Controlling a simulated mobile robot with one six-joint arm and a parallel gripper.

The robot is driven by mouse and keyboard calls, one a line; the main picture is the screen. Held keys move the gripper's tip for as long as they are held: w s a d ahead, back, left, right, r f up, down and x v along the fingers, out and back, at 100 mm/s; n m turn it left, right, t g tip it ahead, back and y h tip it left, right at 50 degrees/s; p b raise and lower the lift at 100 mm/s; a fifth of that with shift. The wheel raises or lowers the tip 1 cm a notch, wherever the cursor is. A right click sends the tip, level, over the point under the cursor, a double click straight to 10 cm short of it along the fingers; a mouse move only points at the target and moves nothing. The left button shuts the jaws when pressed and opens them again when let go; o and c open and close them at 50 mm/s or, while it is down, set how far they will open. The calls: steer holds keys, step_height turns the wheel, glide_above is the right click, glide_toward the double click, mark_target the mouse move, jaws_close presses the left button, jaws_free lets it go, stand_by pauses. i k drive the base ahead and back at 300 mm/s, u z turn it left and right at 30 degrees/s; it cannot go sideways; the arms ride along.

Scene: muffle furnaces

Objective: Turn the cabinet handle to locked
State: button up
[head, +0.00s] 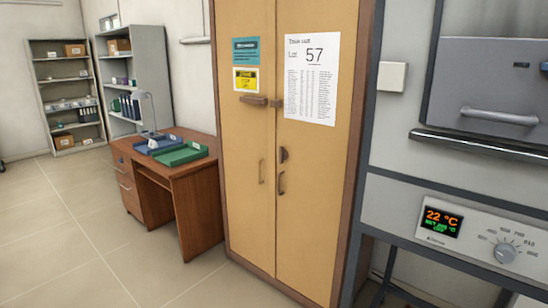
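The tall tan cabinet (238,215) stands in the middle of the head view, with a brown frame and both doors closed. A dark, small turn piece (284,155) is on the right door near the seam. Just below it is a dark vertical handle (281,183). A thin vertical pull (261,171) is on the left door. A brown horizontal bar (253,100) sits higher on the left door, with a small block at the seam. I cannot tell from here whether the handle is locked. My gripper is not in view.
A grey furnace (500,85) with a control panel (480,237) reading 22 °C stands close on the right. A brown desk (170,180) with a blue tray (160,144) and a green tray (181,154) is left of the cabinet. The tiled floor (65,235) at left is clear.

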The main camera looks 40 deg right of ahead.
mark_target(283, 154)
steer(key=z, duration=0.1)
steer(key=i, duration=1)
steer(key=u, duration=0.1)
